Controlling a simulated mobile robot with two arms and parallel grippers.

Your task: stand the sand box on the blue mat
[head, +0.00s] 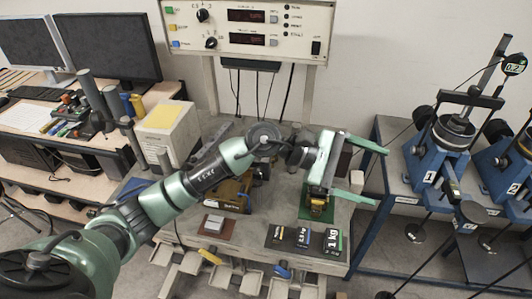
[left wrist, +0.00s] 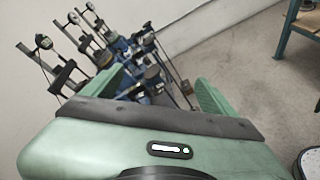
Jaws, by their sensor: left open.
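My left gripper (head: 381,177) is open above the right side of the central bench, with its green fingers pointing right. It also shows in the left wrist view (left wrist: 152,85), with nothing held between the fingers. A small tan block (head: 357,181) shows between the fingers in the head view, behind or below them; it may be the sand box, but I cannot tell. A blue patch (head: 135,189) shows at the bench's left edge beside my arm; I cannot tell whether it is the blue mat. My arm and gripper hide part of the bench.
A green mat (head: 310,213) with a brass-coloured part lies below the gripper. A reddish mat (head: 205,235) bears a grey block (head: 214,223). Dark labelled weights (head: 303,238) stand at the front edge. Blue test devices (head: 446,145) stand on the right table.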

